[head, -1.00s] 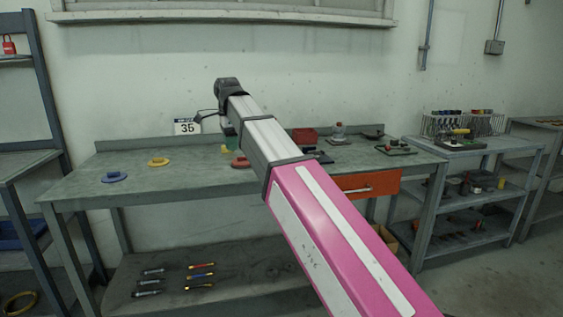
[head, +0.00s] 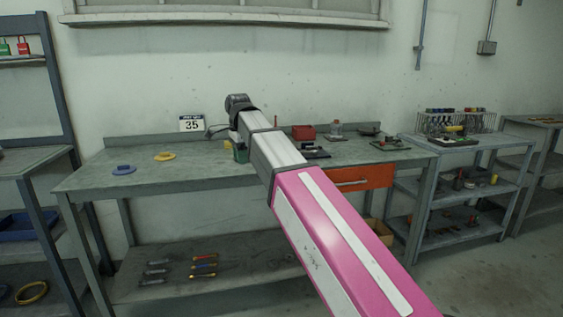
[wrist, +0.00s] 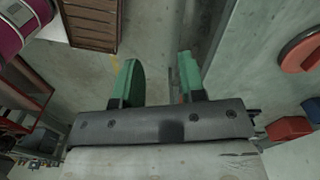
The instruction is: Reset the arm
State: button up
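My arm reaches forward from the lower right of the head view, and its end (head: 240,112) is over the workbench (head: 90,182). My gripper's fingers are not clearly visible in the head view. In the wrist view my gripper (wrist: 158,67) shows two green fingers set apart, with nothing seen between them. A red disc-shaped part (wrist: 301,50) lies to the right of the fingers there, apart from them.
A shelf unit (head: 464,143) stands at right. Tools lie on the lower shelf.

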jog(key=d+f+n, duration=0.3)
jog(key=d+f, duration=0.6)
jog(key=f, duration=0.3)
jog(key=d+f+n, duration=0.3)
jog(key=d+f, duration=0.5)
jog(key=f, duration=0.4)
jog(key=s+d+f+n, duration=0.3)
jog(key=s+d+f, duration=0.3)
jog(key=d+f, duration=0.2)
jog(key=s+d+f+n, duration=0.3)
jog(key=s+d+f, duration=0.3)
jog(key=f, duration=0.4)
jog(key=shift+d+n, duration=0.4)
jog(key=shift+d, duration=0.45)
jog(key=shift+f, duration=0.1)
